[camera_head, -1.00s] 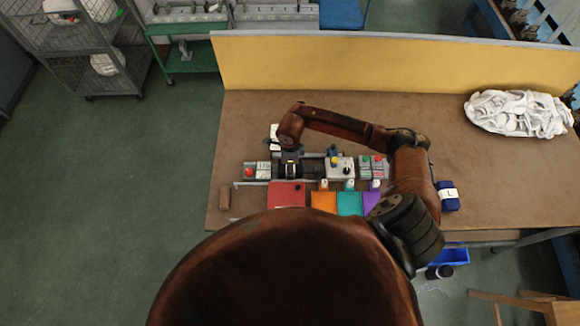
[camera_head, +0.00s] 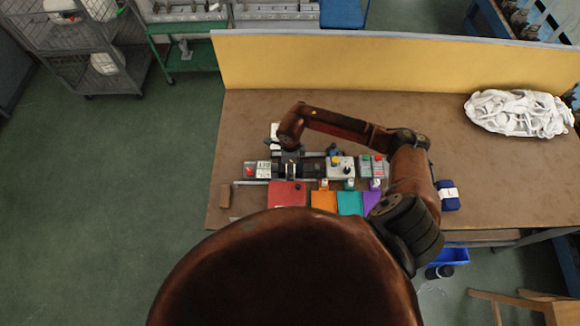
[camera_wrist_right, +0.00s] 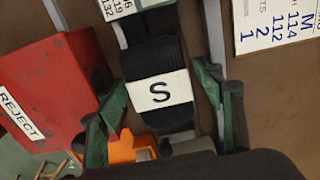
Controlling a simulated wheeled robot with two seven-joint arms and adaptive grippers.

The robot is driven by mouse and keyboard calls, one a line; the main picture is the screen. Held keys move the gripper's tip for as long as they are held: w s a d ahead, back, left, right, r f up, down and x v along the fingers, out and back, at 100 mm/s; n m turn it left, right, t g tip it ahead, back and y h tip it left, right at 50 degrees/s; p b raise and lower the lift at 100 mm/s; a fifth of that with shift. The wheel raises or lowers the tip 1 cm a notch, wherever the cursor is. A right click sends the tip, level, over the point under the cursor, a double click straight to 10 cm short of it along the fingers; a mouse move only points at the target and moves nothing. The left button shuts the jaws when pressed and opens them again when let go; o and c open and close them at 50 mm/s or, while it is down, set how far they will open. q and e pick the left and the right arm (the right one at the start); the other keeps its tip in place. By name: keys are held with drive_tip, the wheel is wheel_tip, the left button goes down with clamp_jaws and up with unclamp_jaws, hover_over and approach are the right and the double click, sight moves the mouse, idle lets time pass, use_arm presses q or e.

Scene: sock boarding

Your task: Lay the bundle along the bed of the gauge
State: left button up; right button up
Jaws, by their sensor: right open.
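The bundle (camera_wrist_right: 156,85) is dark, with a white band marked S, and it shows between my fingers in the right wrist view. It lies lengthwise on the bed of the gauge (camera_wrist_right: 214,42), between the pale metal rails. In the head view the gauge runs left to right, with a grey labelled block (camera_head: 257,170) at its left end. My right gripper (camera_wrist_right: 166,105) is open, with one green finger on each side of the bundle and a gap visible to each. In the head view it points down over the gauge (camera_head: 290,172). My left gripper is not in view.
A red REJECT bin (camera_head: 287,194) stands in front of the gauge, beside orange (camera_head: 324,202), teal (camera_head: 350,204) and purple (camera_head: 372,200) bins. A blue bundle marked L (camera_head: 448,196) lies to the right. A white sock pile (camera_head: 517,113) sits back right. The table's back middle is clear.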

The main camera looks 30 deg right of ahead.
wheel_tip(320, 180, up, 12)
drive_tip(key=b, duration=0.1)
drive_tip(key=shift+b, duration=0.35)
